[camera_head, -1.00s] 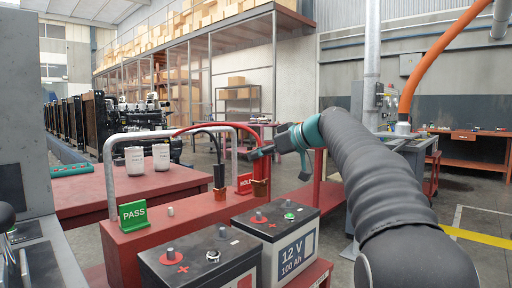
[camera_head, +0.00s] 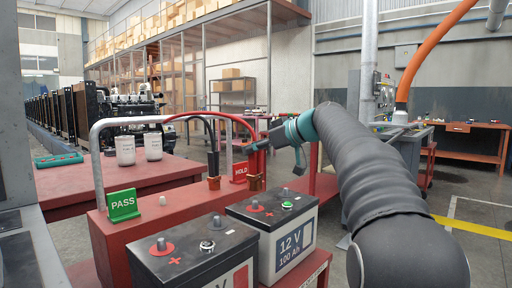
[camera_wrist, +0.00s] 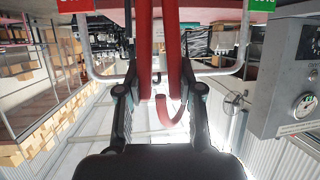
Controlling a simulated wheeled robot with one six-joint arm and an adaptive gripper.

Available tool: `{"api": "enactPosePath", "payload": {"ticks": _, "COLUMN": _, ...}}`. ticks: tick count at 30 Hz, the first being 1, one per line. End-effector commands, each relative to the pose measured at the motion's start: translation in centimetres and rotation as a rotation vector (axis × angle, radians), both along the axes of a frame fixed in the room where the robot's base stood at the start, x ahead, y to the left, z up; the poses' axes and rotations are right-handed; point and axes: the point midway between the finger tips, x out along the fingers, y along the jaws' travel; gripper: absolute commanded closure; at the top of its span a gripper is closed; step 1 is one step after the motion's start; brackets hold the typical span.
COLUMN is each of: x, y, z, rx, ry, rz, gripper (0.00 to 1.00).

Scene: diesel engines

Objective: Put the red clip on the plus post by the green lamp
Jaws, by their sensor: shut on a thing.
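My gripper (camera_head: 262,147) is shut on the red clip (camera_head: 256,168), which hangs copper jaws down from its red cable. In the wrist view, the clip's red handles (camera_wrist: 172,45) show between my fingers. The clip is in the air behind the right battery (camera_head: 292,245), apart from its posts. That battery has a lit green lamp (camera_head: 287,206) and a grey plus post (camera_head: 255,205) on a red ring. The left battery (camera_head: 195,265) has a plus post (camera_head: 161,244) on a red ring and a lamp (camera_head: 207,246) that is not green.
A black clip (camera_head: 213,165) hangs left of the red one. A grey hoop (camera_head: 97,160) rises from the red bench (camera_head: 160,220), near the green PASS sign (camera_head: 123,204) and red HOLD sign (camera_head: 239,172). Two white pots (camera_head: 153,146) stand behind.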

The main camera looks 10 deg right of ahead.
Motion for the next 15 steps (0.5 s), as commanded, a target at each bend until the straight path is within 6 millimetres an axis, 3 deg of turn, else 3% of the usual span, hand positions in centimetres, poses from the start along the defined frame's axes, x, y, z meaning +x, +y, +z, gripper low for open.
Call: {"api": "enactPosePath", "payload": {"ticks": 15, "x": 0.0, "y": 0.1, "z": -3.3, "rx": 0.0, "ry": -0.002, "rz": 0.002, "gripper": 1.0}}
